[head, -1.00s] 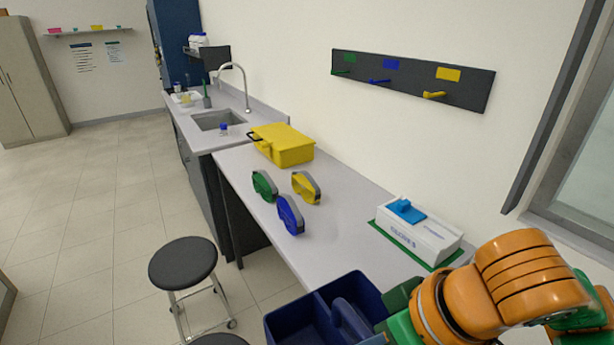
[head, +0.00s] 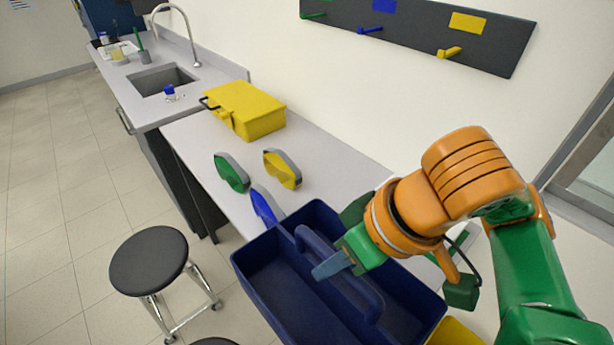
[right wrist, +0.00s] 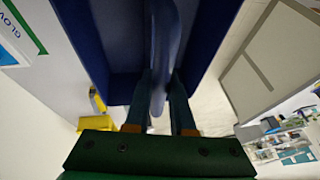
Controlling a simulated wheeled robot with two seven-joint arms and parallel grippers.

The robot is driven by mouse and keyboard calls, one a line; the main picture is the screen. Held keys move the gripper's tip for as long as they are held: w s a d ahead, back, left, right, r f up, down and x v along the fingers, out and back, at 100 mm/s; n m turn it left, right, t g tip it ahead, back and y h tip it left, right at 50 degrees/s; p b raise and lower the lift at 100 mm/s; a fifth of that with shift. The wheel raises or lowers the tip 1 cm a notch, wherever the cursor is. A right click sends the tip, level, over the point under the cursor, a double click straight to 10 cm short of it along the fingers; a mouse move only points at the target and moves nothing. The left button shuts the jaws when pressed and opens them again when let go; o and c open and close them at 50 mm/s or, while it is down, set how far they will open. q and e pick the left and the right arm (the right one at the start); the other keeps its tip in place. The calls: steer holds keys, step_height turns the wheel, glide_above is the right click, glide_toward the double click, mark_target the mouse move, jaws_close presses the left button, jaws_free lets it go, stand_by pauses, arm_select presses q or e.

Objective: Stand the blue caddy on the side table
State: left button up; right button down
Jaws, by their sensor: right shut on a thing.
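The dark blue caddy (head: 268,278) is an open tray with compartments and a raised middle handle (head: 318,255). It is at the lower middle of the head view, in front of the grey bench edge. My right gripper (head: 335,264) is shut on that handle. In the right wrist view, the fingers (right wrist: 157,100) are on either side of the handle (right wrist: 163,45), with the caddy's walls (right wrist: 213,40) beyond. The caddy's underside is hidden, so I cannot tell whether it rests on anything. I cannot pick out a separate side table. My left gripper is not in view.
The grey bench (head: 335,180) carries a yellow case (head: 245,108), green goggles (head: 231,172), yellow goggles (head: 283,168) and blue goggles (head: 264,205), partly covered by the caddy. A black-topped stool (head: 149,261) stands at left. Open floor (head: 60,220) lies farther left.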

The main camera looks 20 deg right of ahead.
steer(key=shift+s+r, duration=0.1)
steer(key=w+d+f, duration=0.1)
steer(key=w+d, duration=0.1)
steer(key=w+d+f+p, duration=0.1)
steer(key=w+d+f, duration=0.1)
steer(key=w+d+f+p, duration=0.1)
steer(key=w+d, duration=0.1)
steer(key=d, duration=0.1)
steer(key=shift+d+f, duration=0.1)
steer(key=shift+f, duration=0.2)
steer(key=w+d+f+b, duration=0.3)
steer(key=f+b, duration=0.5)
steer(key=b, duration=0.3)
steer(key=shift+d+f, duration=0.2)
steer(key=shift+f, duration=0.05)
steer(key=c, duration=0.8)
jaws_free()
steer(key=shift+s+f, duration=0.1)
steer(key=shift+o, duration=0.2)
